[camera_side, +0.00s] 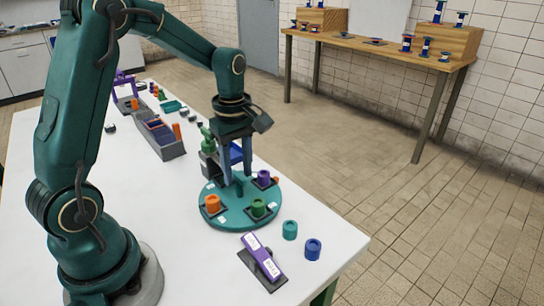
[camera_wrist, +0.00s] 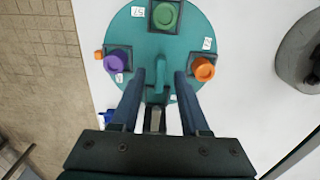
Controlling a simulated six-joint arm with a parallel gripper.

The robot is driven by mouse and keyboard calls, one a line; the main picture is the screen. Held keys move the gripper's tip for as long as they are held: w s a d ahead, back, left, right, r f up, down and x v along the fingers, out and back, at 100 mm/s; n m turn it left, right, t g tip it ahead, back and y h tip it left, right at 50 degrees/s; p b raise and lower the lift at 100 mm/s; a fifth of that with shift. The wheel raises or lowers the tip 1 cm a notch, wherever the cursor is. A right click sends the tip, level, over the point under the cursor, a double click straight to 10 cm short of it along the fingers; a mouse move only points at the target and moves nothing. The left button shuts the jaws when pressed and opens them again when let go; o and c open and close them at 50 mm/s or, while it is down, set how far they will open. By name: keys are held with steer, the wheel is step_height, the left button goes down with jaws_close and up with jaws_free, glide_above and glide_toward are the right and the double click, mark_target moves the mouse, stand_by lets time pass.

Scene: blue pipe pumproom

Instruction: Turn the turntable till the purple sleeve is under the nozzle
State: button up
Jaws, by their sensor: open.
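The teal turntable (camera_side: 240,219) lies on the white table and carries a purple sleeve (camera_side: 264,178), an orange sleeve (camera_side: 212,203) and a green sleeve (camera_side: 258,208). In the wrist view the purple sleeve (camera_wrist: 118,60) is left, the green sleeve (camera_wrist: 165,15) at the far edge and the orange sleeve (camera_wrist: 204,69) right. My gripper (camera_wrist: 160,74) is open, its two fingers on either side of the turntable's raised teal handle (camera_wrist: 160,62). I cannot tell whether they touch it. The nozzle is not clearly visible; a green-topped grey device (camera_side: 208,145) stands behind the turntable, partly hidden by my gripper.
A loose teal sleeve (camera_side: 290,229) and blue sleeve (camera_side: 313,248) stand right of the turntable. A grey divided tray (camera_side: 160,137) and small parts lie farther back.

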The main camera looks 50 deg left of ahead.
jaws_close()
stand_by(1.4)
